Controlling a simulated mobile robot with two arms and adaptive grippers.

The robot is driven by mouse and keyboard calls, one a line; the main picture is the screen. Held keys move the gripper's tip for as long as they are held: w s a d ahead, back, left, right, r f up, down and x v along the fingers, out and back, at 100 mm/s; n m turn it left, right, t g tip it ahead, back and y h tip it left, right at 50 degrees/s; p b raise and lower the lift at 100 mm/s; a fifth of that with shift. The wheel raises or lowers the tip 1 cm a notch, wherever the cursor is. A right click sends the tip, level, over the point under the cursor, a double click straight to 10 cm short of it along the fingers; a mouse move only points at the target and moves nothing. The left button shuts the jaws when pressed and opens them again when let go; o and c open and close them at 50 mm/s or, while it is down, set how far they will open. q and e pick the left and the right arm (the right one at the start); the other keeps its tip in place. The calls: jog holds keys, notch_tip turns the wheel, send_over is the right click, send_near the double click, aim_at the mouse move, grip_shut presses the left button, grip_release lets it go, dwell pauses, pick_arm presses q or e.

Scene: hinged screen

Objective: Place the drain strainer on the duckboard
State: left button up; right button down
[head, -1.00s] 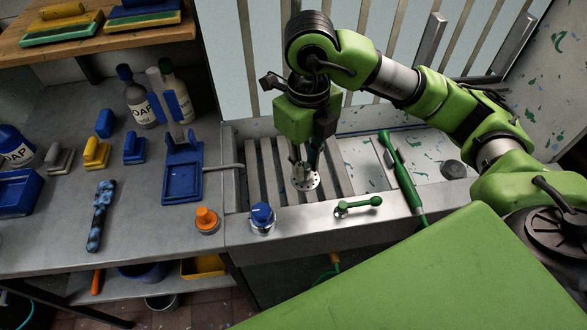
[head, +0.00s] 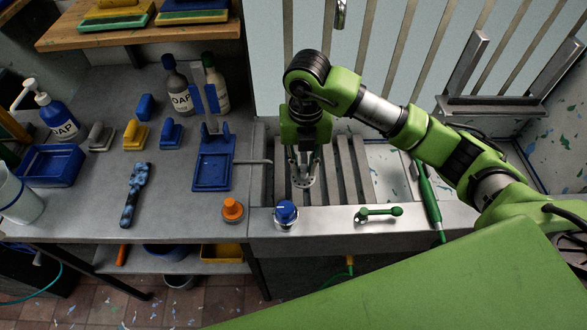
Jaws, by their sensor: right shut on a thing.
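The drain strainer (head: 303,183) is a small pale metal disc with holes. My right gripper (head: 304,172) points down and is shut on it. The duckboard (head: 343,176) is a set of grey slats in the sink. The strainer is over its left-hand slats, and I cannot tell whether it touches them. The gripper hides part of the strainer and the slats behind. My left gripper is not in view.
The sink front carries a blue knob (head: 286,213) and a green lever tap (head: 379,213). A green-handled tool (head: 424,185) leans at the right. A blue stand (head: 213,165), brushes and soap bottles (head: 176,92) fill the left bench.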

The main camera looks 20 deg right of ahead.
jog(key=w+f+p, duration=0.1)
jog(key=f, duration=0.1)
jog(key=w+a+f+p, duration=0.1)
jog(key=f, duration=0.1)
jog(key=w+f+p, duration=0.1)
jog(key=f, duration=0.2)
jog(key=shift+w+a+f, duration=0.1)
jog(key=shift+w+a, duration=0.1)
jog(key=shift+a, duration=0.1)
jog(key=shift+f, duration=0.45)
jog(key=shift+f, duration=0.15)
jog(key=c, duration=1.9)
grip_release()
